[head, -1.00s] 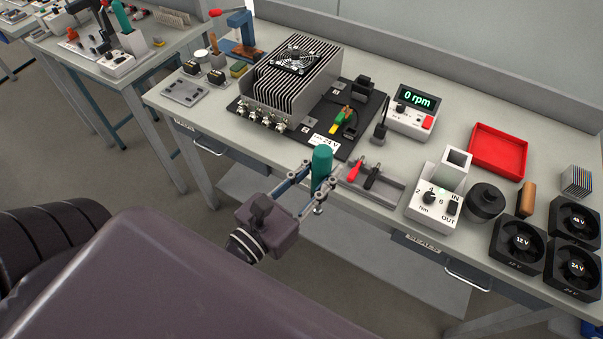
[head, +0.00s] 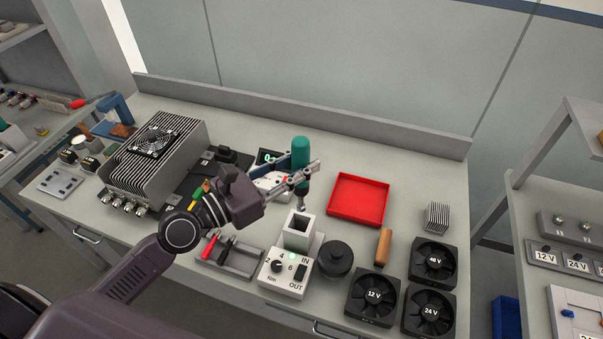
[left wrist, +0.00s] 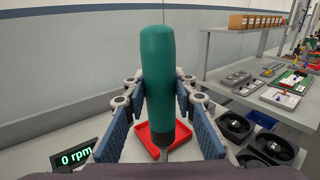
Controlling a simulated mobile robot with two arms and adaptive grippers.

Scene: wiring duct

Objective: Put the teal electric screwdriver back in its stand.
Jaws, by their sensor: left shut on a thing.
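The teal electric screwdriver (head: 301,160) is upright in my left gripper (head: 303,176), its bit pointing down. My left gripper is shut on its body; the left wrist view shows the screwdriver (left wrist: 167,85) between the two blue finger pads. The stand is a white square, open-topped holder (head: 298,232) on a white control box (head: 284,275) with a dial and IN and OUT marks. In the head view the bit tip shows just above the holder's opening; I cannot tell the exact gap. My right gripper is not in view.
A red tray (head: 358,200) lies right of the holder. A black round pot (head: 335,258), a wooden-handled tool (head: 383,248) and several fans (head: 372,298) crowd the right front. A grey tray (head: 232,257) with red and black probes lies left. A finned power unit (head: 155,160) stands further left.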

